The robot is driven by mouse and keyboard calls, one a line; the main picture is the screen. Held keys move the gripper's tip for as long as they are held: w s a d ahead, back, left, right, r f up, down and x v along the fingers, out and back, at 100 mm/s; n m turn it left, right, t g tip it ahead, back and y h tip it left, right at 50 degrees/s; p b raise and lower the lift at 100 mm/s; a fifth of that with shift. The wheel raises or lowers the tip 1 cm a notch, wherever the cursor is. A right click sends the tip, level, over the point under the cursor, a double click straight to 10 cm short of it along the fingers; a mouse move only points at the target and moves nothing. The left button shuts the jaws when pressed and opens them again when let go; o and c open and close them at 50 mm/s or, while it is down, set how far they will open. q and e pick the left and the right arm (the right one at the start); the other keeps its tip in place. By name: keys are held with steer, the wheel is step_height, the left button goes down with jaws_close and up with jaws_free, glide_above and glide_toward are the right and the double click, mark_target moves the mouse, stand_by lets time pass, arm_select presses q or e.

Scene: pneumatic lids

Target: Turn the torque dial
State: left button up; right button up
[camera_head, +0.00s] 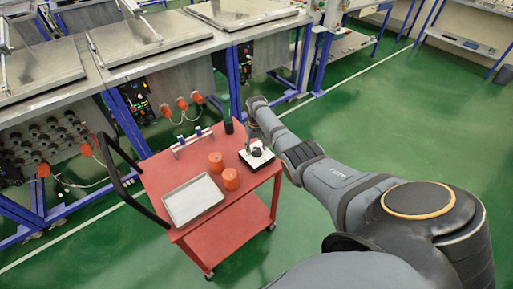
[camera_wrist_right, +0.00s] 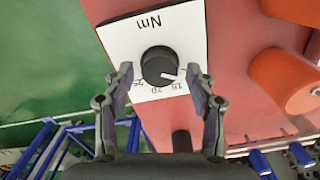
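The torque dial is a round black knob (camera_wrist_right: 158,62) on a white plate marked "Nm" (camera_wrist_right: 120,36), in the right wrist view. Its white mark points to the lower right, near small printed numbers that are partly hidden. My right gripper (camera_wrist_right: 160,75) is open, with one finger on each side of the knob and a gap on both sides. In the head view this gripper (camera_head: 250,142) is over the plate. My left gripper is not in view.
The red cart (camera_head: 180,170) also carries a metal tray (camera_head: 193,199), two orange cylinders (camera_head: 231,179) (camera_head: 216,162), a dark green bottle-like object (camera_head: 228,124) and a small rack with blue parts (camera_head: 192,141). Workbenches (camera_head: 150,35) stand behind it. Green floor is free to the right.

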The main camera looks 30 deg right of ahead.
mark_target(256, 149)
step_height(256, 149, up, 12)
stand_by(0.6)
stand_by(0.4)
